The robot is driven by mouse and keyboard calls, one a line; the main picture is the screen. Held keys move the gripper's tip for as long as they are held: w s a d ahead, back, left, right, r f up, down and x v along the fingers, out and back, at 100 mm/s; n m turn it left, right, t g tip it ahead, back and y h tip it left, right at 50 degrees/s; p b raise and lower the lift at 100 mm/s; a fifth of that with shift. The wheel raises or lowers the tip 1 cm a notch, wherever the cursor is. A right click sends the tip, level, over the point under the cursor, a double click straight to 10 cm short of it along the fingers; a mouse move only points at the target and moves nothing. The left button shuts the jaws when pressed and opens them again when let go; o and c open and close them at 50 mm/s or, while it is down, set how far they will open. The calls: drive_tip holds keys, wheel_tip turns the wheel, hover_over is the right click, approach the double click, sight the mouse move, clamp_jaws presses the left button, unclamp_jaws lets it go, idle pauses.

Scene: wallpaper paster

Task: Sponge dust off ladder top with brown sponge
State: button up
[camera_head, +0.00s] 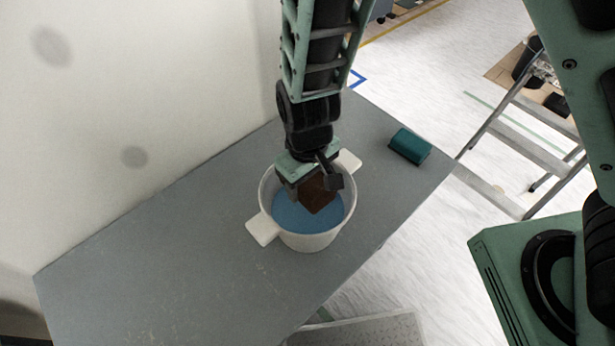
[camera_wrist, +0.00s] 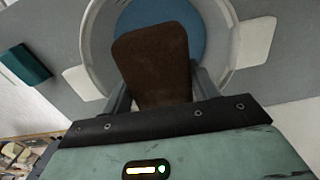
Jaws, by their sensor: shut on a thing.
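The brown sponge (camera_head: 318,193) is held in my gripper (camera_head: 312,188), whose jaws are shut on it. The sponge is inside the mouth of a white two-handled bucket (camera_head: 308,242), above or at its blue contents (camera_head: 291,216); I cannot tell whether it touches them. In the wrist view the sponge (camera_wrist: 152,62) sticks out between the fingers (camera_wrist: 158,92) over the bucket (camera_wrist: 98,45). A metal stepladder (camera_head: 530,150) stands on the floor to the right; its top is at the upper right, and dust on it cannot be made out.
The bucket stands on a grey table (camera_head: 150,260) against a pale wall. A teal block (camera_head: 410,146) lies on the table at the right, and it also shows in the wrist view (camera_wrist: 25,64). The table's left part is clear.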

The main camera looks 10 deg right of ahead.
wheel_tip(320, 180, down, 7)
drive_tip(key=b, duration=0.4)
drive_tip(key=shift+b, duration=0.35)
drive_tip(key=shift+f, duration=0.2)
drive_tip(key=shift+f, duration=0.5)
drive_tip(key=shift+f, duration=0.35)
drive_tip(key=shift+f, duration=0.55)
idle(0.3)
